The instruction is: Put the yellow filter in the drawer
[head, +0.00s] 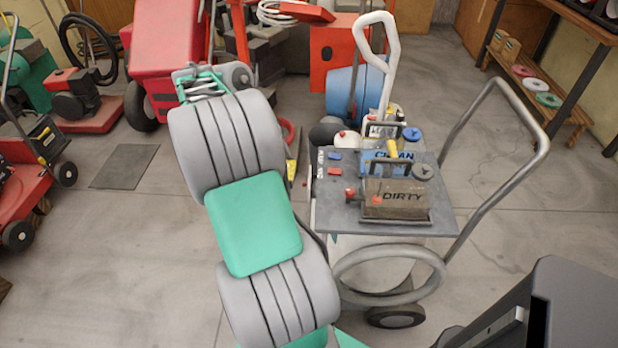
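My arm, with grey ribbed sections and a green panel, rises from the bottom centre. At its far end is a small green and metal part that seems to be my gripper (203,85). It is small and partly hidden behind the arm, so I cannot tell whether it is open or holds anything. It is left of the cart and apart from it. I cannot pick out the yellow filter for certain; a small yellow piece (393,148) shows at the back of the cart among its bins. No drawer can be clearly made out.
A cart (335,215) with a grey top carries a brown DIRTY box (403,198) and a blue CLEAN box (372,167). Its curved metal handle (535,145) reaches right. Red machines (165,55) stand at the back left. A wooden shelf (525,75) is at the right. Open floor lies at the left.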

